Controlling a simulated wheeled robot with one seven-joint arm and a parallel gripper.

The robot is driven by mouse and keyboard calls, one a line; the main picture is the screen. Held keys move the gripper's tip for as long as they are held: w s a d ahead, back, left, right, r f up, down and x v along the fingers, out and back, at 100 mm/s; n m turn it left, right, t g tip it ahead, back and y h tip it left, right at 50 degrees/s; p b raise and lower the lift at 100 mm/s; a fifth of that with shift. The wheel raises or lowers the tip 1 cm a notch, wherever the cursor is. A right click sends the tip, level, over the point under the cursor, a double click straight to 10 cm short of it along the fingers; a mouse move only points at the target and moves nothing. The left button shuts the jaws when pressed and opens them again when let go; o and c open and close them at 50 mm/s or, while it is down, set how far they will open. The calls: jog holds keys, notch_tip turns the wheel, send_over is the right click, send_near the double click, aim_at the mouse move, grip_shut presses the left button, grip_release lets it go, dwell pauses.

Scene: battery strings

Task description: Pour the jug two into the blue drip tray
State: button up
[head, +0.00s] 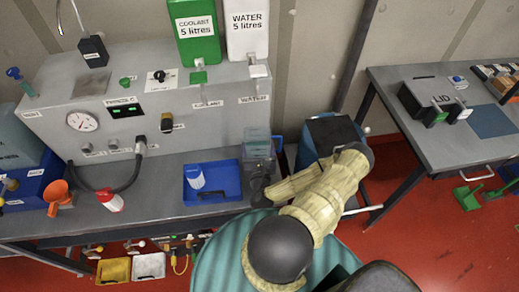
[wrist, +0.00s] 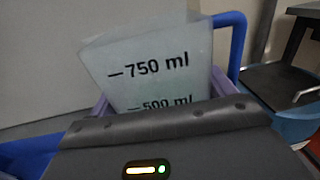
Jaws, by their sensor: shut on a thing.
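A clear jug (head: 258,148) stands upright at the right end of the grey bench, just right of the blue drip tray (head: 228,193). My gripper (head: 260,176) is at the jug's lower front, partly hidden by my arm. In the wrist view the jug (wrist: 150,58) shows 750 ml and 500 ml marks, with purplish fingers at both sides; my gripper is shut on it. No name on the jug is readable, and its contents are unclear. A white and blue bottle-like item (head: 195,177) is in the tray.
A grey panel (head: 130,120) with a gauge and hose stands behind the tray. Green coolant (head: 196,30) and white water (head: 247,30) containers hang above. An orange funnel (head: 58,195) and red-and-white bottle (head: 110,201) are at left. A second table (head: 440,140) is at right.

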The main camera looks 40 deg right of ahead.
aim_at(256, 130)
jog(key=shift+r+p, duration=1.2)
jog(key=shift+r, duration=0.85)
jog(key=shift+w, duration=0.1)
